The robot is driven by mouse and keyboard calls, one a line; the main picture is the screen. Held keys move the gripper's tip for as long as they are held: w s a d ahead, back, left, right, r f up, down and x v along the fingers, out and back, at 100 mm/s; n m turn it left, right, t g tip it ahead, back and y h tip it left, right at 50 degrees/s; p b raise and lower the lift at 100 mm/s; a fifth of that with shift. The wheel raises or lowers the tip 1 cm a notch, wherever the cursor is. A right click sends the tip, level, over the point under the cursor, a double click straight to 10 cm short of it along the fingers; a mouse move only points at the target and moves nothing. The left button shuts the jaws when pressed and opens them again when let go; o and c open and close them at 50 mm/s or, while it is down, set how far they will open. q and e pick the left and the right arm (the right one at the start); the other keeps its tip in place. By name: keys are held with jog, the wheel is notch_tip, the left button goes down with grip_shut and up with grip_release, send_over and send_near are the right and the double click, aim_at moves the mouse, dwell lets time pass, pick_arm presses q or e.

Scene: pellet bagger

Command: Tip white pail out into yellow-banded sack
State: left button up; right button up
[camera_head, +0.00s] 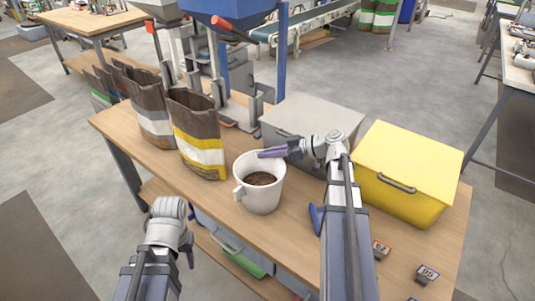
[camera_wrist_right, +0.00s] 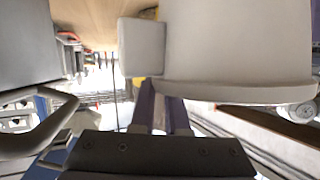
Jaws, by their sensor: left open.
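The white pail (camera_head: 265,194) stands upright on the wooden table with brown pellets (camera_head: 260,178) inside and a handle at its left. The yellow-banded sack (camera_head: 199,145) stands open-topped on the table, left of and behind the pail, apart from it. My right gripper (camera_head: 268,153) reaches with purple fingers over the pail's back rim. The right wrist view shows the fingers (camera_wrist_right: 160,108) close together beside the pail wall (camera_wrist_right: 240,45) and a pale block on it; their tips are hidden, so their grip is unclear. My left gripper (camera_head: 178,230) is open and empty at the table's front edge.
Dark sacks (camera_head: 148,108) with a white band stand left of the yellow-banded one. A grey bin (camera_head: 312,115) and a yellow box (camera_head: 410,170) stand right of the pail. A bagging machine with a blue hopper (camera_head: 232,8) rises behind. Small labelled blocks (camera_head: 427,274) lie front right.

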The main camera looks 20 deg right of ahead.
jog(key=o, duration=0.3)
jog(key=shift+o, duration=0.2)
jog(key=shift+d, duration=0.1)
jog(key=p+v, duration=0.3)
jog(key=v, duration=0.4)
jog(key=shift+s+d, duration=0.15)
jog(key=shift+s, duration=0.1)
jog(key=shift+r, duration=0.1)
